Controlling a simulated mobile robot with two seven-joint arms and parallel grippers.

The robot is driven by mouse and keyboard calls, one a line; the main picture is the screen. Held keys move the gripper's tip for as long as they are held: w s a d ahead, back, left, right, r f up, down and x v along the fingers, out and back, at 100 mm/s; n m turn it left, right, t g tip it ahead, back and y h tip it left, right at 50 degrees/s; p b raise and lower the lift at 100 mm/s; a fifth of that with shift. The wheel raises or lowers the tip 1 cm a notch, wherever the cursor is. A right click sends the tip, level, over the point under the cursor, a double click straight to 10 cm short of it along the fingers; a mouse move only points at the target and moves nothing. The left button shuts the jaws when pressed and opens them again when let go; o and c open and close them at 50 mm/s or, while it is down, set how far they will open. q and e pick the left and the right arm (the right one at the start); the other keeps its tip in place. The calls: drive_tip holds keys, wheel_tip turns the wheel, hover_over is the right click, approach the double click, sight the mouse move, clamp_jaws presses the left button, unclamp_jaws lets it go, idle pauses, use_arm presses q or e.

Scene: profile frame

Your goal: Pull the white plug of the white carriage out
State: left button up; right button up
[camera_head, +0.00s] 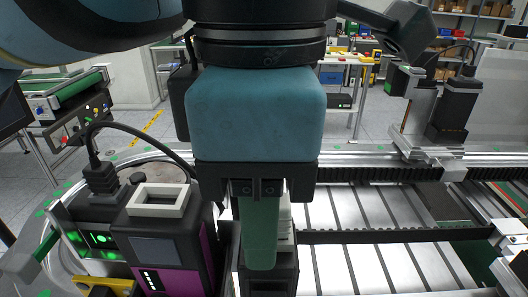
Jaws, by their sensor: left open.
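My left gripper (260,262) hangs down in the middle of the view. Its green fingers overlap from this angle, so the gap between them does not show; it is open. Just behind its right edge a narrow white part (286,226) shows above a dark block (285,272). It may belong to the white plug or carriage, but the gripper hides most of it. I cannot tell whether the fingers touch it. A white rectangular frame (146,201) sits on a black and purple unit (180,252) left of the gripper. My right gripper is not in view.
A black connector (101,178) with a looping cable stands on a unit with green lights (99,240) at the left. A slatted bed (375,240) and rails (385,174) extend right. A dark motor block (455,103) stands at the upper right.

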use_arm(q)
clamp_jaws()
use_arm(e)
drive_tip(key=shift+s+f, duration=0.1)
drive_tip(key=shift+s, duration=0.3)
use_arm(q)
drive_tip(key=shift+r, duration=0.4)
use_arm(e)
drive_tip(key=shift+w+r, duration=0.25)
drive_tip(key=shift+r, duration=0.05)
use_arm(q)
drive_tip(key=shift+r+p, duration=0.65)
drive_tip(key=shift+p, duration=0.05)
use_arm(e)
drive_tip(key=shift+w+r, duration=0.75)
use_arm(q)
drive_tip(key=shift+r, duration=0.1)
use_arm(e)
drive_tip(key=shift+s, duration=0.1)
